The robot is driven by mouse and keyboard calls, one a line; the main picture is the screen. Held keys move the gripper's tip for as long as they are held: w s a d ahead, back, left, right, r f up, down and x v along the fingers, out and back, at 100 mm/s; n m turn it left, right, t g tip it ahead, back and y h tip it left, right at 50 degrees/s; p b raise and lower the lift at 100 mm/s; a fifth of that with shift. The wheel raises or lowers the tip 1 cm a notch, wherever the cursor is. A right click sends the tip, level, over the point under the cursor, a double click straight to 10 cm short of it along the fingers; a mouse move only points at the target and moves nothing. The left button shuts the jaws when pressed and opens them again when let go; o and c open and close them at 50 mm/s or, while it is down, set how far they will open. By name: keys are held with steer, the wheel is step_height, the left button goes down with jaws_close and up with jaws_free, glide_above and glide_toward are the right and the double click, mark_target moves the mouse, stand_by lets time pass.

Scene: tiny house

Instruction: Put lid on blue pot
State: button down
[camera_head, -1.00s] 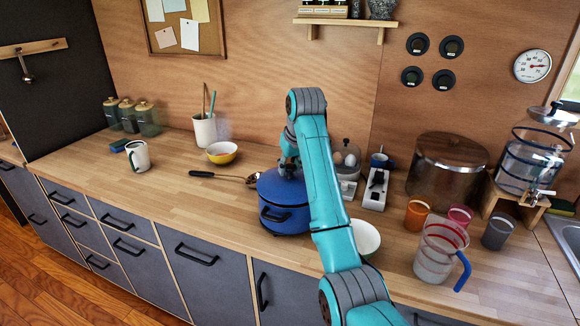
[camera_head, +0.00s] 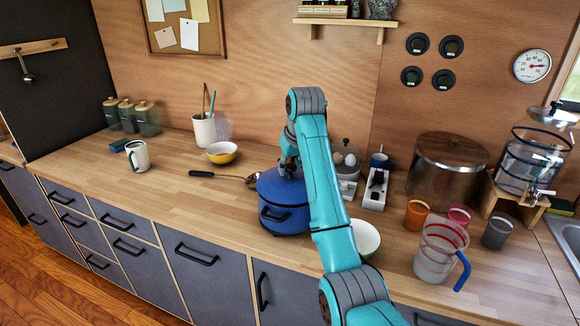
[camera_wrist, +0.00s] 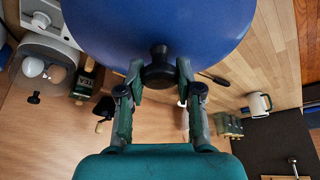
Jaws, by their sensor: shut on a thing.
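The blue pot (camera_head: 286,219) stands on the wooden counter near its front edge. The blue lid (camera_head: 278,187) sits on top of the pot in the head view, though I cannot tell whether it is fully seated. In the wrist view the lid (camera_wrist: 160,30) fills the top of the picture, with its black knob (camera_wrist: 159,70) between my fingertips. My gripper (camera_head: 289,170) is at the top of the pot and shut on the lid's knob; it also shows in the wrist view (camera_wrist: 159,78). My arm hides the pot's right side.
A green-white bowl (camera_head: 364,238) is right of the pot, partly behind my arm. A ladle (camera_head: 215,175) lies left of it. A yellow bowl (camera_head: 221,153), a white mug (camera_head: 138,155) and a striped pitcher (camera_head: 440,251) stand further off. The counter's left front is clear.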

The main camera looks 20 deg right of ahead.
steer(key=shift+f, duration=0.5)
stand_by(0.8)
steer(key=shift+c, duration=1.1)
jaws_free()
steer(key=shift+r, duration=3.5)
